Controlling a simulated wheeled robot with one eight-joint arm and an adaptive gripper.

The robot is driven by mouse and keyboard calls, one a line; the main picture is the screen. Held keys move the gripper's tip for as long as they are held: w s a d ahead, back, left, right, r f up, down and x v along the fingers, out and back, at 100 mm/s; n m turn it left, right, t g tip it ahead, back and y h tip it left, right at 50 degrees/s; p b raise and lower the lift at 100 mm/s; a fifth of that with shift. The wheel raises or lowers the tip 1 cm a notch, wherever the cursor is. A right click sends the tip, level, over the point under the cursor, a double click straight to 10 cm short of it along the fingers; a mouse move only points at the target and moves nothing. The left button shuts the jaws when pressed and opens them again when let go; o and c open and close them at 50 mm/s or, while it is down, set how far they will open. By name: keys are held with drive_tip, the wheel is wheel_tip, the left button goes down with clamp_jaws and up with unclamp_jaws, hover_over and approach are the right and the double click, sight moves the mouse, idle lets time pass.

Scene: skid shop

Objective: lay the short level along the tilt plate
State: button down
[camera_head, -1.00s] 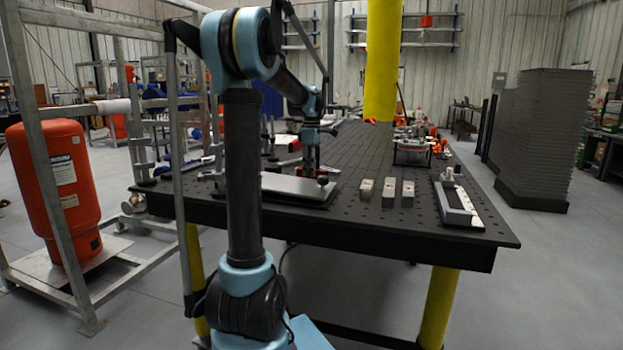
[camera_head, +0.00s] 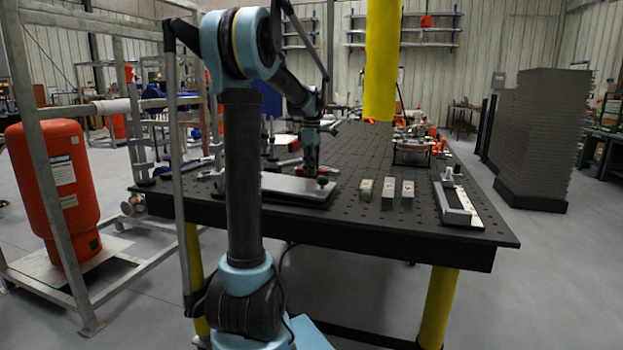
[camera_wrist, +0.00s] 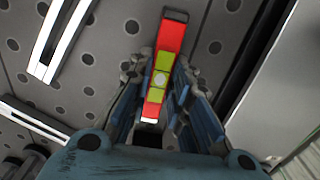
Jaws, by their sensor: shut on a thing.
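The short level (camera_wrist: 171,40) is a red bar with yellow-green windows, seen in the wrist view. My gripper (camera_wrist: 160,74) is shut on it, with one finger on each long side. The level's far end sticks out beyond the fingertips. The tilt plate (camera_wrist: 278,100) is a smooth grey plate to the right of the level, and the two lie at an angle to each other. In the head view my gripper (camera_head: 310,172) is low at the back edge of the pale tilt plate (camera_head: 285,186). Whether the level touches anything is unclear.
Three small pale blocks (camera_head: 388,190) stand right of the plate on the dark perforated table (camera_head: 350,222). A long grey fixture (camera_head: 457,205) lies near the right edge. A white-edged part (camera_wrist: 62,40) lies left of the level in the wrist view.

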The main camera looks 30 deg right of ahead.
drive_tip(key=shift+r, duration=0.1)
drive_tip(key=shift+r, duration=2.9)
